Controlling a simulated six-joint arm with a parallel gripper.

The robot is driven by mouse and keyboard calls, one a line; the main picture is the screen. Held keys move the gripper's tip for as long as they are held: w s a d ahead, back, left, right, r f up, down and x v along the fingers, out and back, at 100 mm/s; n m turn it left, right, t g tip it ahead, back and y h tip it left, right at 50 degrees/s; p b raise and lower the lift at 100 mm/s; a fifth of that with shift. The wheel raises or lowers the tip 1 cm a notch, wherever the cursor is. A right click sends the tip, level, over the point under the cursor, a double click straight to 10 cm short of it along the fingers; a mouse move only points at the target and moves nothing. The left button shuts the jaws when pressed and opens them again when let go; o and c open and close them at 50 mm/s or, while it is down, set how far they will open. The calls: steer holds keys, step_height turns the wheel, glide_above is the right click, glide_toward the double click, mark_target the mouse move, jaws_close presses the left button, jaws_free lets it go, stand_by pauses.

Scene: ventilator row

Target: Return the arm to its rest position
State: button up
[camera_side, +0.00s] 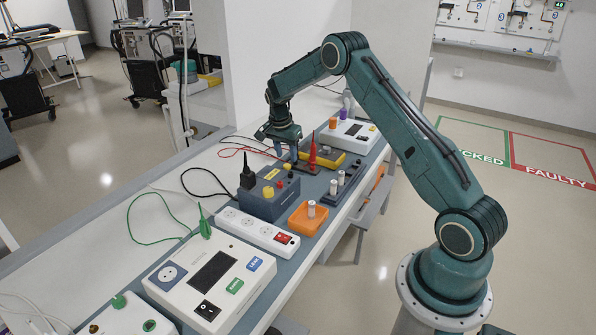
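My arm reaches from its base at the lower right over the bench (152,219). My gripper (286,156) points down, low over the bench, behind the dark blue box (268,200) and just left of an upright red probe (312,153). Its fingers are small and dark here, and I cannot tell whether they are apart or closed. I see no object clearly held in it, and whether it touches anything is unclear.
An orange tray (304,224) with a small white cylinder, a power strip (244,226) and a white tester (190,297) stand nearer. A dark holder (346,185), a yellow meter (330,161) and another white device (359,125) are near my gripper. Cables cross the bench.

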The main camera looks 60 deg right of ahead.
steer(key=shift+r, duration=0.55)
steer(key=shift+a+r, duration=0.25)
steer(key=shift+r, duration=0.25)
steer(key=s+a+r+n+t, duration=0.1)
steer(key=s+a+r+n, duration=0.35)
steer(key=a+r, duration=0.45)
steer(key=s+a+r+n+t, duration=0.2)
steer(key=s+a+r+n, duration=0.35)
steer(key=r, duration=0.65)
steer(key=s+a+n+t, duration=0.1)
steer(key=s+a, duration=0.3)
steer(key=s, duration=0.4)
steer(key=s+a+n+y, duration=0.1)
steer(key=s+a+n, duration=0.3)
steer(key=s, duration=0.4)
steer(key=s+a+r+n+t+y, duration=0.1)
steer(key=s+a+n, duration=0.2)
steer(key=s+a, duration=0.2)
steer(key=shift+s+t, duration=0.3)
steer(key=shift+s, duration=1.4)
steer(key=shift+r, duration=0.1)
